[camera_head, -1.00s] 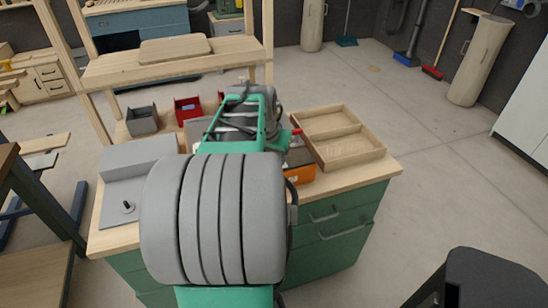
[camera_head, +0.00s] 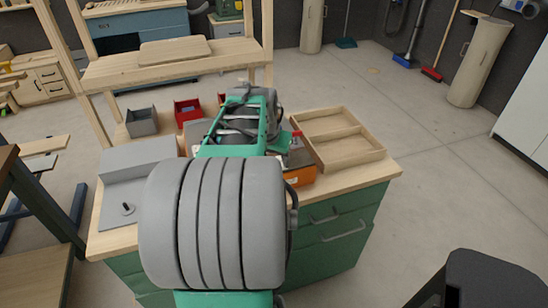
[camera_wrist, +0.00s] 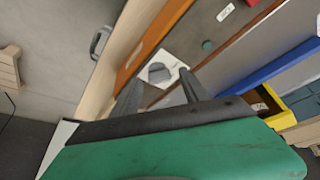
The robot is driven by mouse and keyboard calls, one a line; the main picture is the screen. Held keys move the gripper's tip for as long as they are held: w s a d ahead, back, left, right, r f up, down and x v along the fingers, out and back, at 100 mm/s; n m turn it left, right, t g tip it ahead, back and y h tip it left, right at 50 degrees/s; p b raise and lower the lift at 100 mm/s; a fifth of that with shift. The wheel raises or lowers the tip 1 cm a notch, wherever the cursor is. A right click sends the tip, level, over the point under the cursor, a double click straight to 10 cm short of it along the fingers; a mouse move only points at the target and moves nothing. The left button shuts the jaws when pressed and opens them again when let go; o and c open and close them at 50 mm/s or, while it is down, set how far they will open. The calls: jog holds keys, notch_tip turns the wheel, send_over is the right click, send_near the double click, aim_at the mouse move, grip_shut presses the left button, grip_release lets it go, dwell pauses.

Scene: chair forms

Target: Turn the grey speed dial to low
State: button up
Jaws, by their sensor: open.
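The grey speed dial (camera_wrist: 158,72) shows in the wrist view as a round knob on a small white plate (camera_wrist: 172,62). The setting it points to is too small to read. My gripper (camera_wrist: 160,90) is open, with its two dark fingers spread to the left and right below the dial in the picture. The dial shows in the gap just past the fingertips. I cannot tell whether either finger touches it. In the head view my own arm hides the dial and my gripper.
An orange-sided box (camera_head: 302,176) stands on the bench, next to a divided wooden tray (camera_head: 347,151). Red bins (camera_head: 187,112) and a grey bin (camera_head: 142,122) stand at the back. A yellow bin (camera_wrist: 275,108) and a blue bar (camera_wrist: 270,68) lie right of my gripper in the wrist view.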

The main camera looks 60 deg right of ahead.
jog(key=v, duration=0.8)
jog(key=shift+f, duration=0.1)
